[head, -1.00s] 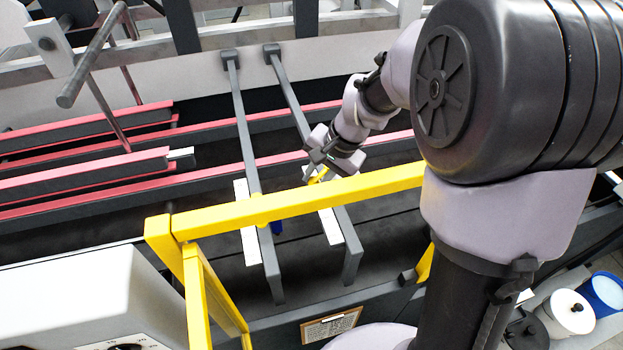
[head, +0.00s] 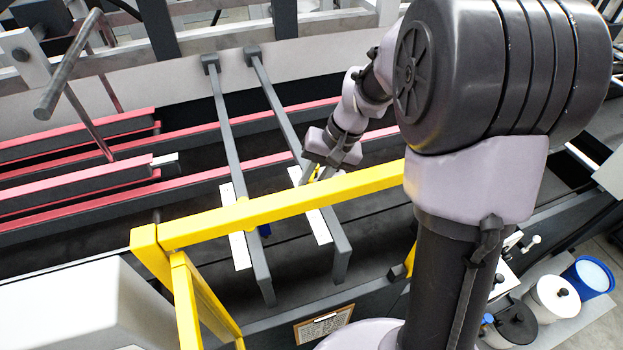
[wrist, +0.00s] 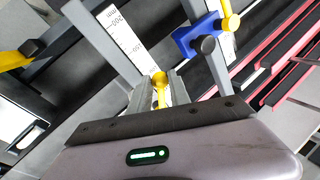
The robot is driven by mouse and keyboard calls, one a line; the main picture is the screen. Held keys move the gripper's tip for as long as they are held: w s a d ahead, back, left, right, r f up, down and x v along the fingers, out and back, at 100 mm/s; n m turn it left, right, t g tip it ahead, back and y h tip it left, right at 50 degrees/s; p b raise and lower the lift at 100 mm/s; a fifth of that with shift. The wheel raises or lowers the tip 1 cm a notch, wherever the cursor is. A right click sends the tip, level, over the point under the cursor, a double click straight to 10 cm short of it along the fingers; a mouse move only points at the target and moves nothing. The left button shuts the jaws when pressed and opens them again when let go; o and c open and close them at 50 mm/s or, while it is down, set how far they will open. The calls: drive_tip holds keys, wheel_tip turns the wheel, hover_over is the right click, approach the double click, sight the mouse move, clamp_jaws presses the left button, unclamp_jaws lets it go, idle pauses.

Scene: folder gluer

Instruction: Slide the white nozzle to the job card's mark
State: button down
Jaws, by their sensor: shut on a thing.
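In the head view my gripper (head: 316,172) is beside the right grey rail (head: 340,245), just behind the yellow guard bar. The white nozzle's body cannot be made out clearly; my gripper and the guard bar hide that spot. A printed white scale (wrist: 124,30) runs along the rail. The blue nozzle (wrist: 197,38), with its own yellow knob, sits on the other rail. The job card (head: 322,325) hangs at the front; its writing is too small to read.
A yellow guard frame (head: 280,211) crosses in front of the rails, close to my arm. Red-topped bars (head: 75,190) lie to the left. White and blue pots (head: 588,277) stand at lower right.

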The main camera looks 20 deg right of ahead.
drive_tip(key=c, duration=1.2)
unclamp_jaws()
drive_tip(key=p+v, duration=0.5)
drive_tip(key=v, duration=1.2)
drive_tip(key=shift+r, duration=0.3)
